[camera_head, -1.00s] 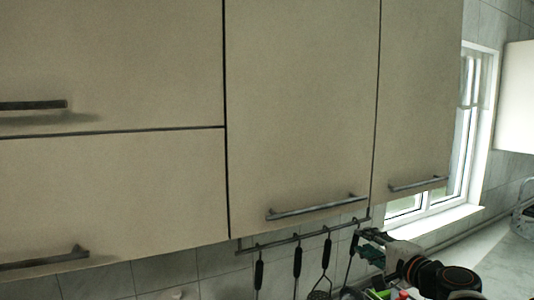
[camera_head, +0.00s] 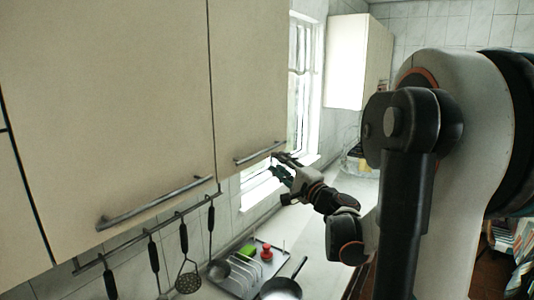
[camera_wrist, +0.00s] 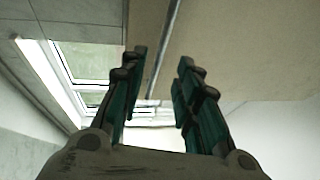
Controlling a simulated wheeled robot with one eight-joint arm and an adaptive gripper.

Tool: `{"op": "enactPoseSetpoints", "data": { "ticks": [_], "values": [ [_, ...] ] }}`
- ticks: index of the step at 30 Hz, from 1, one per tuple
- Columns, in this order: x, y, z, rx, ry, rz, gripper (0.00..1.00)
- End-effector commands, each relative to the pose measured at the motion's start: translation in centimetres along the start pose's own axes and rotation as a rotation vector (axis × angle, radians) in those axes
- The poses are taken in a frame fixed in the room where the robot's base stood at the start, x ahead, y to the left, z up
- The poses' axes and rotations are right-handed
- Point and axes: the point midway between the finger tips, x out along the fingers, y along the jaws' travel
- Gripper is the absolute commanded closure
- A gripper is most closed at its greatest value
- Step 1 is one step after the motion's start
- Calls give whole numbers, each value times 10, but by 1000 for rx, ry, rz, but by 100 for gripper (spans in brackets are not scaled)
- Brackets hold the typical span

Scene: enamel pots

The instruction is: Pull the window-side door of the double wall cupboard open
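The window-side door (camera_head: 248,75) of the double wall cupboard is the right-hand beige door, beside the window, and it looks shut. Its grey bar handle (camera_head: 255,153) runs along the lower edge. My gripper (camera_head: 279,163) is at the right, window end of this handle. In the wrist view my gripper (camera_wrist: 161,60) is open, its green-padded fingers apart on either side of the handle bar (camera_wrist: 165,45). The bar lies between the fingers in that view; no contact shows, and its depth between them is hard to tell. The other door (camera_head: 110,100) is shut.
Below hang several utensils on a rail (camera_head: 150,228). A dish rack (camera_head: 245,272) and a dark pan (camera_head: 283,286) stand on the counter. The window (camera_head: 305,90) and a white wall cabinet (camera_head: 347,60) are to the right. My arm fills the right side.

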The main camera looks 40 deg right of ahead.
Motion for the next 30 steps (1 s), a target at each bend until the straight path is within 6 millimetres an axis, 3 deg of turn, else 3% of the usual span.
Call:
{"op": "enactPoseSetpoints", "data": {
  "ticks": [6, 12, 25, 29, 30],
  "values": [
    [43, -1, 1, 2, -3, 0, 70],
    [66, 0, 1, 1, -2, 0, 70],
    [75, 0, 0, 1, 0, 0, 70],
    [75, 0, 0, 1, 0, 0, 100],
    [75, 0, 0, 1, 0, 0, 100]
  ]
}}
